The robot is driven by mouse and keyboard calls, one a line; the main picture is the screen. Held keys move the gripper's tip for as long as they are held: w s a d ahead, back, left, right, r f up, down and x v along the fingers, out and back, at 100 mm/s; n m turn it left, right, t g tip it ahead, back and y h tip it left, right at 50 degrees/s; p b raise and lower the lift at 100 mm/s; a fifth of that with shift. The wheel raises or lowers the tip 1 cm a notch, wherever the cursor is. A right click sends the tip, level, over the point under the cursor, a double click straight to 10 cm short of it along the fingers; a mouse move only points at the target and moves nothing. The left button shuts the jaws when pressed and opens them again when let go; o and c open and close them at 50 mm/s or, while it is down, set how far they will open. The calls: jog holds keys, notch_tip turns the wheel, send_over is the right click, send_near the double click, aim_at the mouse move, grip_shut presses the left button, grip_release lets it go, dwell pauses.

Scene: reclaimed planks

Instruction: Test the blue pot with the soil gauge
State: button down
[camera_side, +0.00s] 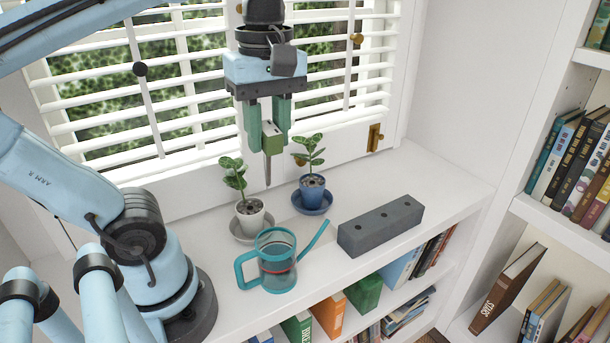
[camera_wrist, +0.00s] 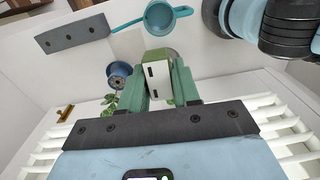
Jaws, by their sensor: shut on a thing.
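My gripper (camera_side: 269,128) is shut on the soil gauge (camera_side: 271,143), a green body with a thin probe pointing straight down. The probe tip hangs free in the air, pictured between the two plants. The blue pot (camera_side: 311,192) holds soil and a leafy plant and stands upright on a blue saucer (camera_side: 325,207), right of the probe in the side view. In the wrist view the gauge (camera_wrist: 158,76) sits between the fingers, and the blue pot (camera_wrist: 119,82) shows to its left. The probe is hidden in that view.
A white pot (camera_side: 250,219) with a plant stands left of the blue one. A teal watering can (camera_side: 276,272) is in front, and a grey block with holes (camera_side: 381,227) lies to the right. A blind-covered window (camera_side: 170,85) is close behind.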

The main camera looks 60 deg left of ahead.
jog(key=w+a+f+n, duration=0.1)
jog(key=w+a+f, duration=0.2)
jog(key=w+a, duration=0.4)
jog(key=w+a+f+n+h, duration=0.1)
jog(key=w+a+f+n, duration=0.1)
jog(key=w+a+f, duration=0.2)
jog(key=w+a, duration=0.2)
jog(key=w, duration=0.2)
jog(key=shift+w+a+t, duration=0.35)
jog(key=shift+w+t, duration=0.05)
jog(key=shift+f, duration=0.15)
jog(key=shift+f, duration=1.7)
jog(key=shift+f, duration=3.15)
jog(key=c, duration=0.7)
grip_release()
jog(key=shift+c, duration=0.2)
